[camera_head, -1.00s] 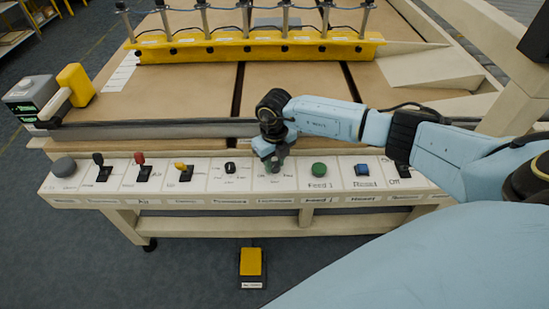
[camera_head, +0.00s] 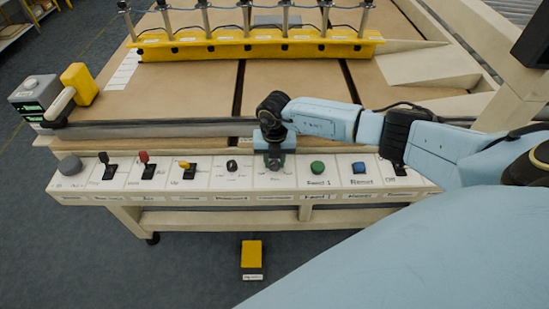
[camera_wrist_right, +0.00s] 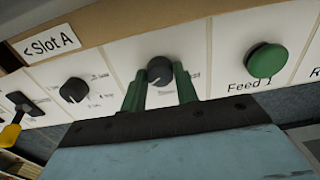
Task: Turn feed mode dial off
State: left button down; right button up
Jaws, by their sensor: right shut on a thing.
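A black round dial (camera_wrist_right: 160,71) sits on a white panel tile in the right wrist view, between another black dial and a green button. My right gripper (camera_wrist_right: 160,84) has its two green fingers on either side of this dial and is shut on it. In the head view my right gripper (camera_head: 274,164) reaches down onto the control panel and hides most of the dial. The small print around the dial is too blurred to read. My left gripper is in neither view.
The control panel (camera_head: 335,175) carries another black dial (camera_head: 232,166), a green button (camera_head: 318,167) labelled Feed 1, a blue button (camera_head: 359,167) and several switches. A yellow pedal (camera_head: 252,255) lies on the floor. A yellow bar (camera_head: 255,49) stands across the table behind.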

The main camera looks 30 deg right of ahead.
aim_at(274, 163)
dwell(0.4)
jog(key=o, duration=1)
jog(key=shift+r, duration=0.1)
notch_tip(274, 163, up, 13)
jog(key=shift+r+p, duration=0.15)
jog(key=shift+p, duration=0.25)
